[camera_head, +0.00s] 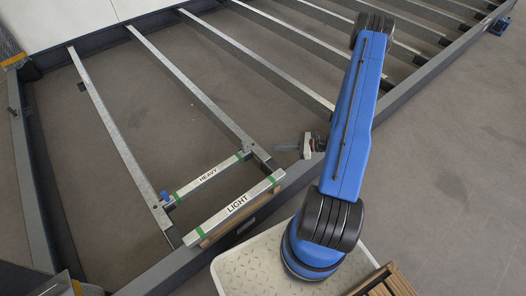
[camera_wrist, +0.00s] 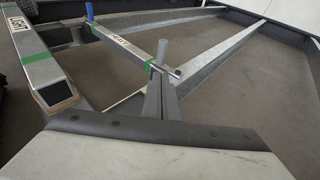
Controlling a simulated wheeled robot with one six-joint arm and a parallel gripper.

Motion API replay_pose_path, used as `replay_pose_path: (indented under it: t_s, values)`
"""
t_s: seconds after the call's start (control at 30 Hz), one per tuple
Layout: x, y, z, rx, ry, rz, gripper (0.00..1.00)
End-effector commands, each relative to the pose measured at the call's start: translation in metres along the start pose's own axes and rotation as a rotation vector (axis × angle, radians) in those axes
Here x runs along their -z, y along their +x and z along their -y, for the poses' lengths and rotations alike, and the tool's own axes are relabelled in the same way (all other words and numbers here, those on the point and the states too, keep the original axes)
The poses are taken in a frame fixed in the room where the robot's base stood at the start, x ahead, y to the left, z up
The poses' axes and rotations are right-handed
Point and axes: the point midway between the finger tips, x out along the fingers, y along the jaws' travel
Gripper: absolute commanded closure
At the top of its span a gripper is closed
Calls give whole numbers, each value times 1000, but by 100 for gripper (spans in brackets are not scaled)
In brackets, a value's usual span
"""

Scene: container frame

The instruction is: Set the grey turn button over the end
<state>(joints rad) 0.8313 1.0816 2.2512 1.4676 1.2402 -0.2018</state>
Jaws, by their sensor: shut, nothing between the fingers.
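The HEAVY bar (camera_head: 208,177) lies between two steel beams, with green bands near its ends; it also shows in the wrist view (camera_wrist: 118,40). At its right end stands what looks like the grey turn button (camera_head: 246,147). In the wrist view the button (camera_wrist: 162,49) has an upright grey handle and a small pale piece at its foot, roughly in line with the bar. Whether that piece covers the bar's end I cannot tell. My gripper (camera_head: 290,147) is shut and empty, to the right of the button and apart from it. Its fingertips are not clear in the wrist view.
The LIGHT bar (camera_head: 236,207) lies parallel, nearer me; its hollow end (camera_wrist: 57,92) shows close at left. A blue knob (camera_head: 166,197) stands at the HEAVY bar's left end. The frame's dark rail (camera_head: 170,272) runs past my base. Open floor lies right.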

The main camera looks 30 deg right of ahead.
Motion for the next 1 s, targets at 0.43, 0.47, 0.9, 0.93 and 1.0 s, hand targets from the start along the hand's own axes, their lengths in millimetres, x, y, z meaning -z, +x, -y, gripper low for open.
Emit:
replay_pose_path:
  t_s: [0.43, 0.47, 0.9, 0.93, 1.0]
  values:
    - [0, 49, 2, -1, 3, 0, 100]
    - [0, 53, 2, -1, 3, 0, 100]
    - [-5, 116, 3, 1, 2, 0, 100]
    - [-6, 119, 3, 1, 2, 0, 100]
    - [-8, 126, 3, 1, 2, 1, 100]
